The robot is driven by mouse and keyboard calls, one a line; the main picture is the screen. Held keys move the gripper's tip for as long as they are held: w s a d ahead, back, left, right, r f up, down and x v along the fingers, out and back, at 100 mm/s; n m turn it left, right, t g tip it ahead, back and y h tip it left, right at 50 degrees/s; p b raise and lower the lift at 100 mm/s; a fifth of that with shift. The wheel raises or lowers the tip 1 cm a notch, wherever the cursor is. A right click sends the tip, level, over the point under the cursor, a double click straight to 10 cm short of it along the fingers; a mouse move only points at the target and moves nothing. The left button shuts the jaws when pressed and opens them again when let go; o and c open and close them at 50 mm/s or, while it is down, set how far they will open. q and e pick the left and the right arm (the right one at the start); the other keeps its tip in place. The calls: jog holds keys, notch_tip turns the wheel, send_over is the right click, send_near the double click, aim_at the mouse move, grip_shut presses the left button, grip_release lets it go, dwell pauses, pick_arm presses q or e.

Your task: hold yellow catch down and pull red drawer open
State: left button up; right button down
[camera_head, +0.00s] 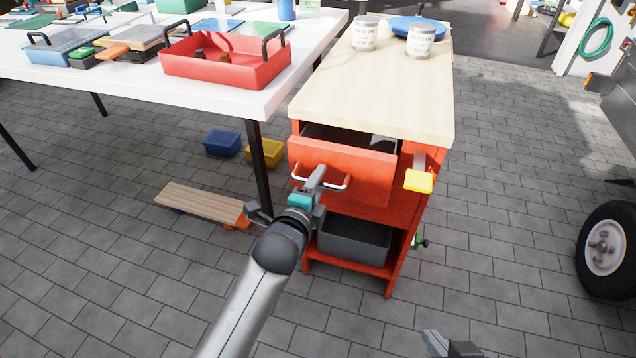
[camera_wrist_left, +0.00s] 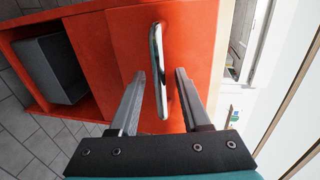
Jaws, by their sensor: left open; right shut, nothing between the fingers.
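The red drawer (camera_head: 345,172) stands partly open, with its dark inside showing behind the front. Its metal handle (camera_head: 345,184) runs across the front and also shows in the left wrist view (camera_wrist_left: 158,85). My left gripper (camera_head: 318,176) is at the handle. In the left wrist view its open fingers (camera_wrist_left: 160,76) stand either side of the handle bar, with gaps. The yellow catch (camera_head: 419,181) sticks out at the cabinet's right side, with nothing on it. My right gripper (camera_head: 435,340) shows only in part at the bottom edge, shut and empty, well below the catch.
The wooden top (camera_head: 385,85) of the cabinet carries two tins and a blue lid. A grey bin (camera_head: 354,245) sits on the shelf below the drawer. A white table (camera_head: 130,80) with a red tray (camera_head: 225,72) stands at left. The floor right of the cabinet is clear up to a wheel (camera_head: 606,247).

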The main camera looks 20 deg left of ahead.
pick_arm(q)
grip_shut()
dwell(1.4)
